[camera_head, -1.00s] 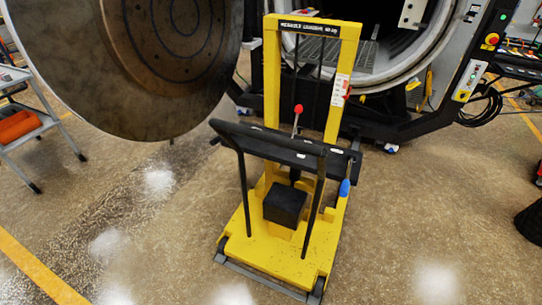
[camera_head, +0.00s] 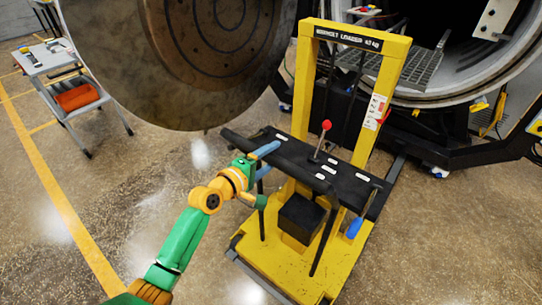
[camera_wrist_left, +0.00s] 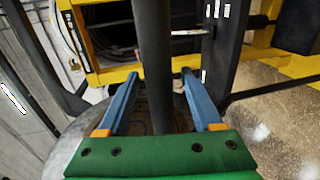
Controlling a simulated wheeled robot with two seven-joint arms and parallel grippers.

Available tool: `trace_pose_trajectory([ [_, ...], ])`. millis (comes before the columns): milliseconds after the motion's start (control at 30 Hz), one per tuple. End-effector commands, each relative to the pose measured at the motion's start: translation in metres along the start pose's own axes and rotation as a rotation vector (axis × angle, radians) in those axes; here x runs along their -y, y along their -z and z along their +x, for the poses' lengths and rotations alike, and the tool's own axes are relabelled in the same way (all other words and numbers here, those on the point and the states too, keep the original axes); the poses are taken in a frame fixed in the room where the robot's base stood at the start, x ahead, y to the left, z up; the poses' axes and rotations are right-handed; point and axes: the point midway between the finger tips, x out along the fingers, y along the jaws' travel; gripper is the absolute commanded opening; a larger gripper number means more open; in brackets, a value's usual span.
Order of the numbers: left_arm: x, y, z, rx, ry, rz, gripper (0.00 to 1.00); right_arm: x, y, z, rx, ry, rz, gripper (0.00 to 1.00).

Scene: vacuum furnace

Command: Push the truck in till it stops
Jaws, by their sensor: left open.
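The truck is a yellow loader (camera_head: 390,70) with a tall upright frame, a black deck and a black push bar (camera_head: 350,192) on thin legs. It stands on the floor in front of the round furnace opening (camera_head: 470,80). My left gripper (camera_head: 270,158) is open at the left part of the push bar. In the left wrist view a dark bar (camera_wrist_left: 155,60) runs between its two blue fingers (camera_wrist_left: 160,75), with gaps on both sides. I cannot tell if either finger touches it. My right gripper is not in view.
The big round furnace door (camera_head: 190,60) hangs open at the left, close behind the truck. A grey step stand (camera_head: 60,62) with an orange roll (camera_head: 78,97) is at far left. A red-knobbed lever (camera_head: 322,140) and a blue grip (camera_head: 354,228) are on the truck. The floor in front is clear.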

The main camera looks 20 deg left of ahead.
Motion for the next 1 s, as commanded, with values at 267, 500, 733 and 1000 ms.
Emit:
trace_pose_trajectory([
  [267, 0.0002, -0.0002, 0.0013, 0.000, 0.000, 0.001, 0.53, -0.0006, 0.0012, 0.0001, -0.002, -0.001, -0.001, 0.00],
  [500, 0.0002, -0.0001, 0.0011, 0.000, 0.000, 0.002, 0.00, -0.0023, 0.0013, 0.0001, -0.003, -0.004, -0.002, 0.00],
  [733, 0.0001, 0.0000, 0.0011, -0.001, 0.000, 0.002, 0.00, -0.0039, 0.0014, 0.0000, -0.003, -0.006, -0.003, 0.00],
  [1000, -0.0001, 0.0000, 0.0011, -0.001, -0.001, 0.002, 0.00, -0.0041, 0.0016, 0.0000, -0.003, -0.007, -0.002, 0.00],
])
